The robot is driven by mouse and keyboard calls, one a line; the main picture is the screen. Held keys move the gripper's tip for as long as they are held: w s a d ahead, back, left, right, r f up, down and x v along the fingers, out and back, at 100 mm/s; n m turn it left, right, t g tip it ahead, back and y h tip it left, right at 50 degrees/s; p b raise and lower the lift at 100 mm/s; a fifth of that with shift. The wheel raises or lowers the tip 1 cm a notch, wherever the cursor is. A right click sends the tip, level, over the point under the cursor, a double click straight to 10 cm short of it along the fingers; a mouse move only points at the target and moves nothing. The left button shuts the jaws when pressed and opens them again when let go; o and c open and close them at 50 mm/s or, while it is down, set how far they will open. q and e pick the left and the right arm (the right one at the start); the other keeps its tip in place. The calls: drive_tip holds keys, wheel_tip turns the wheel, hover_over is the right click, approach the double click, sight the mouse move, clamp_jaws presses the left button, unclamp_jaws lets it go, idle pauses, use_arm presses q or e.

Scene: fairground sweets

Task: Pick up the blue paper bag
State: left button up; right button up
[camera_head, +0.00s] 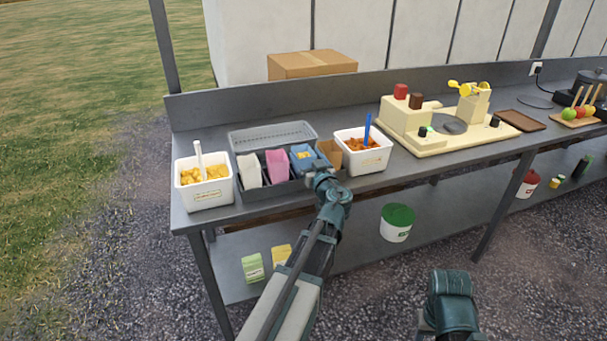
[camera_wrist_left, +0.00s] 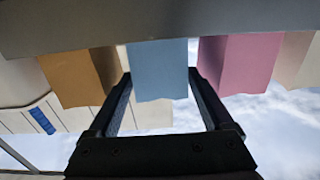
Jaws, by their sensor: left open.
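The blue paper bag (camera_head: 301,157) stands in a grey divided holder (camera_head: 264,193) on the counter, between a pink bag (camera_head: 277,166) and a brown bag (camera_head: 331,153). My left gripper (camera_head: 317,169) is at the holder's front, by the blue bag, and partly hides it and the brown bag. In the left wrist view, the blue bag (camera_wrist_left: 158,66) shows between the two open fingers of the left gripper (camera_wrist_left: 160,76). The fingers stand one on each side of it; I cannot tell whether they touch it.
A white tub with yellow sweets (camera_head: 206,194) stands left of the holder and a tub with orange sweets (camera_head: 362,162) right of it. A white bag (camera_head: 250,171) is in the holder. A cream machine (camera_head: 440,124) stands further right. A cardboard box (camera_head: 312,64) is behind the counter.

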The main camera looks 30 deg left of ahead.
sight(300, 148)
use_arm(q)
drive_tip(key=x, duration=0.5)
drive_tip(key=shift+w+a, duration=0.1)
drive_tip(key=shift+a, duration=0.05)
drive_tip(key=shift+c, duration=0.2)
clamp_jaws()
